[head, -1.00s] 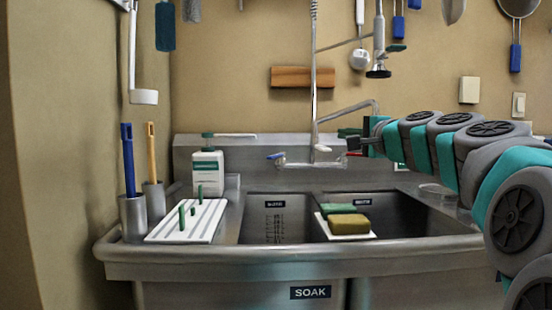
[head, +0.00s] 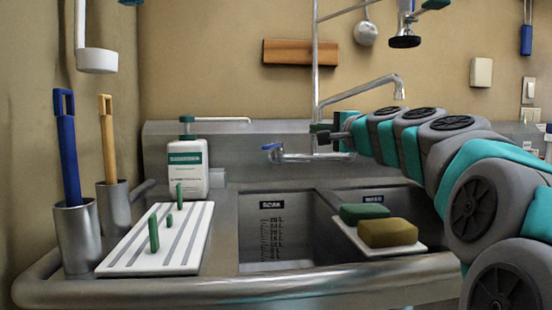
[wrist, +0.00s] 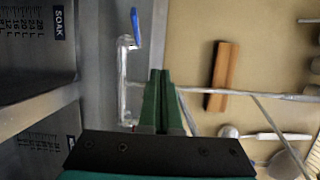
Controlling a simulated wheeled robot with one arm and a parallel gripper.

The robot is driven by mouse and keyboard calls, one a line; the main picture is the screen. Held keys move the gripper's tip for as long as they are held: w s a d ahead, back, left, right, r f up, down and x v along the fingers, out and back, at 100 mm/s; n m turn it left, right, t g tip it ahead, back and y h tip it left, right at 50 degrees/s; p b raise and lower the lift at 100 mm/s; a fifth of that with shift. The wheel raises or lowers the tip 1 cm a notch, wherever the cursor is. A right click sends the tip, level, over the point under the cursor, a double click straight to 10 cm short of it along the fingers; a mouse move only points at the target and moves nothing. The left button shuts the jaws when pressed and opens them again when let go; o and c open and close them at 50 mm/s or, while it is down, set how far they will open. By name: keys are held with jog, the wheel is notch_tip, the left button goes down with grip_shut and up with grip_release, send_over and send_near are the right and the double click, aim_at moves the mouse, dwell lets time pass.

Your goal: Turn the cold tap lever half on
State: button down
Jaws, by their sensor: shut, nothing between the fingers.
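The cold tap lever (head: 268,147) has a blue handle at the left end of the chrome tap body (head: 300,157) behind the sink. The blue lever (wrist: 134,22) is at the top of the wrist view, beyond my fingertips and left of them. My gripper (head: 322,133) reaches in from the right, near the riser pipe and right of the blue lever, not touching it. In the wrist view its green fingers (wrist: 160,75) are together and empty. The tap's right end is hidden behind my arm in the head view.
The soap bottle (head: 188,168) stands left of the tap. A white drainboard (head: 175,250) with green pegs and brush cups (head: 78,238) are farther left. Sponges (head: 387,233) sit over the right basin. The vertical riser pipe (head: 315,70) and spout (head: 372,84) stand close to my gripper.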

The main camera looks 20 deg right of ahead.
notch_tip(320, 180, down, 6)
jog(key=b, duration=0.5)
send_near(274, 147)
jog(key=w+d, duration=0.3)
jog(key=shift+w+a, duration=1.15)
jog(key=shift+a, duration=0.05)
jog(key=shift+w+a, duration=0.25)
jog(key=shift+a, duration=0.05)
jog(key=shift+a+p, duration=0.1)
jog(key=shift+p, duration=0.2)
